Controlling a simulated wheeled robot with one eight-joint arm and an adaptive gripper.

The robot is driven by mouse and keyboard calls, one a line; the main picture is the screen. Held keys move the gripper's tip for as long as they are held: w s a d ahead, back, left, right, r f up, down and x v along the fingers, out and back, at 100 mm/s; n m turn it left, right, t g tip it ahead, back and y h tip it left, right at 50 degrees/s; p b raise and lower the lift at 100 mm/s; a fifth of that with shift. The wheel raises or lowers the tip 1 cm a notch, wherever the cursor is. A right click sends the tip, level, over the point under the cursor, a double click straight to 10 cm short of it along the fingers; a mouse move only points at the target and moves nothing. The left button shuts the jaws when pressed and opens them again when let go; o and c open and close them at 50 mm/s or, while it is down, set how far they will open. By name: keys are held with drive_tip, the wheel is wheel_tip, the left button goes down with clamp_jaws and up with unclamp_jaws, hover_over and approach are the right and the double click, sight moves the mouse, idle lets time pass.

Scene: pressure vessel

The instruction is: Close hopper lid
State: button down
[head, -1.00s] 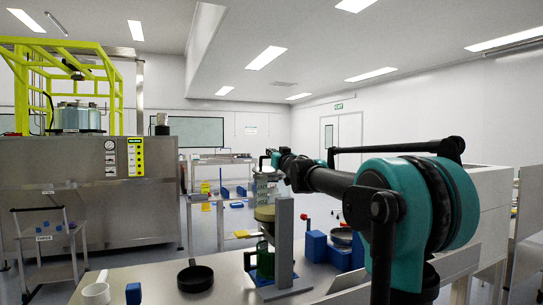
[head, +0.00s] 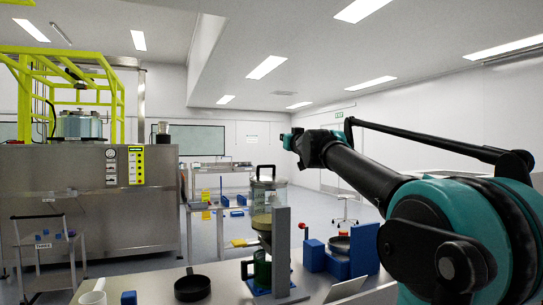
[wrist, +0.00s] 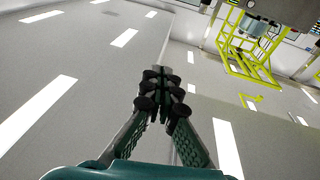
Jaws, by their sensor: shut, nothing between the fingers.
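The clear hopper (head: 262,201) stands on a grey post stand in the middle of the head view, with pale yellow material inside. A black handle (head: 265,168) stands up at its top. The lid appears to lie flat across the rim, but its edge is too small to tell whether it sits fully down. My gripper (head: 287,140) is above and slightly right of the hopper in the head view, apart from it. The wrist view shows my gripper (wrist: 160,72) with its fingers together and empty, against the ceiling. The hopper does not show in the wrist view.
A black pan (head: 192,288), white mug (head: 93,293) and blue block (head: 129,298) are on the bench to the left. Blue equipment (head: 338,258) stands to the right. The air above the hopper looks clear.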

drive_tip(key=w+d+m+g+h, duration=0.1)
drive_tip(key=d+m+g+h, duration=0.1)
drive_tip(key=d+g+h, duration=0.15)
drive_tip(key=s+a+n+g+y, duration=0.3)
drive_tip(key=a+g+y, duration=0.1)
drive_tip(key=a, duration=0.2)
hover_over(269, 178)
wheel_tip(269, 178, down, 8)
drive_tip(key=shift+r, duration=0.1)
drive_tip(key=shift+w+f, duration=0.15)
drive_tip(key=shift+f, duration=0.3)
